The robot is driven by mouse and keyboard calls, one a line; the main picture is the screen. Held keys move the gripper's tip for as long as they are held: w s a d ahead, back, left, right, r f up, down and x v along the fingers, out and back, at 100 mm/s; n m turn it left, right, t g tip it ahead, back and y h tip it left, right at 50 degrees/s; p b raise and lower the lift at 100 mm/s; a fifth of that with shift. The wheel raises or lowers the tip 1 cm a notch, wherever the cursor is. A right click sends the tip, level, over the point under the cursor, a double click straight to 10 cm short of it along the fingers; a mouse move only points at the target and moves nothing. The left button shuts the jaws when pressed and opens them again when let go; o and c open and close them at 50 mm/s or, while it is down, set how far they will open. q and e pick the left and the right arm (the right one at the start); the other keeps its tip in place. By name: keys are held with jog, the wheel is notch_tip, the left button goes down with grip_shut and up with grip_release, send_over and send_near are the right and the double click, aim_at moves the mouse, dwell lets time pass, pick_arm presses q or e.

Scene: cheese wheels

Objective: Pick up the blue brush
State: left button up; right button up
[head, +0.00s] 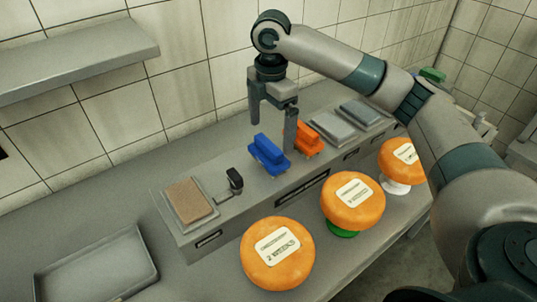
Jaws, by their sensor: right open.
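The blue brush (267,153) sits on the grey raised shelf at the back of the counter, left of an orange brush (307,139). My right gripper (271,127) points down over the blue brush. Its two fingers are spread apart with nothing between them. The left finger hangs above and left of the brush, and the right finger reaches down near the gap between the blue and orange brushes. I cannot tell whether that finger touches either brush. My left gripper is not in view.
Three orange cheese wheels (277,254) stand along the front of the shelf (262,190). A tray with a brown pad (188,201) and a small black item (235,181) lie left of the brush. An empty grey tray (97,266) is at lower left. Grey pads lie right.

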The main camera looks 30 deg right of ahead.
aim_at(268, 144)
jog(key=shift+f, duration=0.1)
jog(key=shift+s+a+f+p, duration=0.15)
jog(key=shift+a+f+p, duration=0.05)
jog(key=shift+f+p, duration=0.35)
jog(key=f, duration=0.1)
jog(key=f+p, duration=0.1)
jog(key=f, duration=0.1)
jog(key=shift+s+a, duration=0.1)
jog(key=shift+a, duration=0.1)
jog(key=shift+f, duration=0.5)
jog(key=c, duration=0.9)
